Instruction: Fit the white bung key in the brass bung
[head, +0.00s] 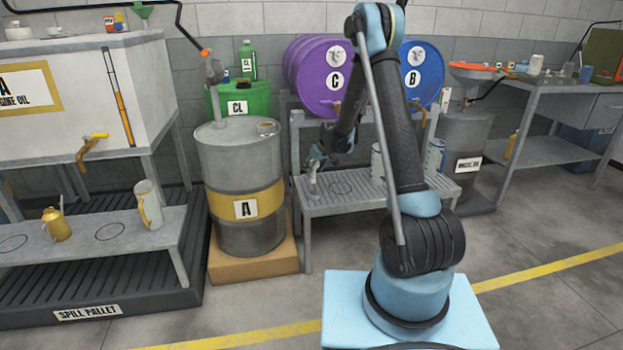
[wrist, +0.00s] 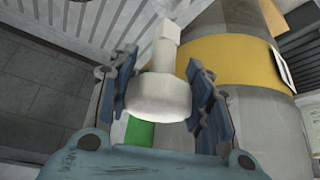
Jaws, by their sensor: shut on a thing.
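The white bung key shows in the wrist view (wrist: 158,92) with a thick round body and a narrower square stem pointing up in the picture. My gripper (wrist: 163,98) is shut on its round body, one finger on each side. In the head view my gripper (head: 322,158) is over the left end of the slatted bench, right of drum A, and the pale key (head: 313,180) hangs below it. A small brownish round fitting (head: 268,127), perhaps the brass bung, is on the top of drum A (head: 238,165), to the left of my gripper. The key is apart from it.
A pump stands on drum A's top (head: 214,75), left of the fitting. The slatted bench (head: 370,197) carries a pale jug. The purple drum C (head: 318,75) and blue drum B (head: 423,72) lie behind.

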